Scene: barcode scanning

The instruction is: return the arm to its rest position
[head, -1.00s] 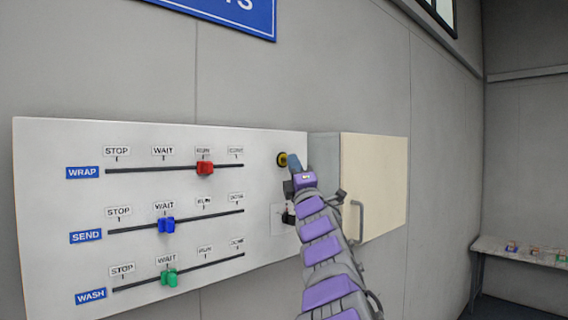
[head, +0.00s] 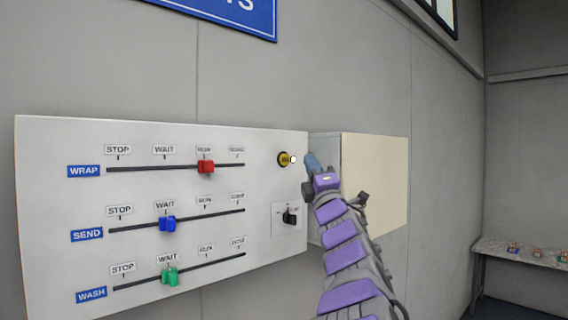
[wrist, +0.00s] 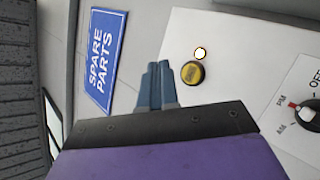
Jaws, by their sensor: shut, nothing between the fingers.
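My purple and grey arm rises from the bottom right in the head view, with my gripper (head: 313,163) at its top end. The gripper is in front of the cream box's left side, just right of the white control panel (head: 60,145). In the wrist view my gripper's blue-grey fingers (wrist: 157,86) are together, with nothing between them. The yellow button (head: 284,159) lies left of the gripper and apart from it; it also shows in the wrist view (wrist: 193,73). A small light (head: 293,159) beside the button glows.
The panel carries a red slider (head: 205,167), a blue slider (head: 167,223), a green slider (head: 169,276) and a black knob (head: 290,216). The cream box (head: 378,180) stands out from the wall behind my arm. A table (head: 530,252) with small items is at far right.

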